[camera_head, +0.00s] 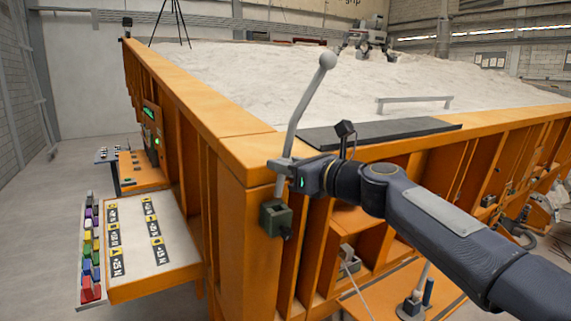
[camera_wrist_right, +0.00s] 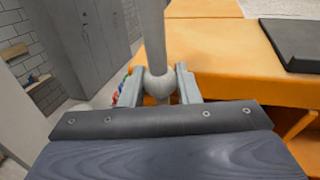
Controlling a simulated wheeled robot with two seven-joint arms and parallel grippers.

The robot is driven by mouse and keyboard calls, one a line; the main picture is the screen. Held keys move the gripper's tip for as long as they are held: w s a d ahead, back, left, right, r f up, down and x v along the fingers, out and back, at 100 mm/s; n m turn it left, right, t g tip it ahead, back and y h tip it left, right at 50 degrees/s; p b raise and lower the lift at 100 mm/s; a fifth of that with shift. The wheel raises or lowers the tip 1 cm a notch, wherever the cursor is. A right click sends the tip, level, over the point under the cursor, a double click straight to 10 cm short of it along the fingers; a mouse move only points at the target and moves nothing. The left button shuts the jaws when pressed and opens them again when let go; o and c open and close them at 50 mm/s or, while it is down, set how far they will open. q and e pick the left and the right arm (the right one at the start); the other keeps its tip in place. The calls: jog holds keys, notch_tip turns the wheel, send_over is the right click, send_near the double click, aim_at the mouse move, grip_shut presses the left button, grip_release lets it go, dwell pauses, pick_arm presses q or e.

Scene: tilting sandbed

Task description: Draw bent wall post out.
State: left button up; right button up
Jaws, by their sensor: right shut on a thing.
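The bent wall post (camera_head: 306,105) is a light grey rod with a ball on top, leaning to the right above its bend. It stands at the near corner of the orange sandbed wall. My right gripper (camera_head: 281,168) is shut on the post, below the bend. The post's lower end reaches down to a dark green socket block (camera_head: 275,218) on the wall's outer face; how deep it sits is hidden. In the right wrist view, the post (camera_wrist_right: 153,35) and a rounded swelling on it are between my two fingers (camera_wrist_right: 160,88). My left gripper is not in view.
The orange sandbed rim (camera_head: 247,150) runs beside the post. A dark flat plate (camera_head: 380,132) lies on the rim to the right. A table (camera_head: 150,250) with labelled cards and a row of coloured blocks (camera_head: 88,255) stands at left. The floor at far left is clear.

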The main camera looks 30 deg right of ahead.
jog(key=shift+s+r, duration=0.15)
jog(key=s, duration=0.7)
jog(key=shift+s+d+b, duration=0.3)
jog(key=shift+s+b, duration=0.1)
dwell(0.3)
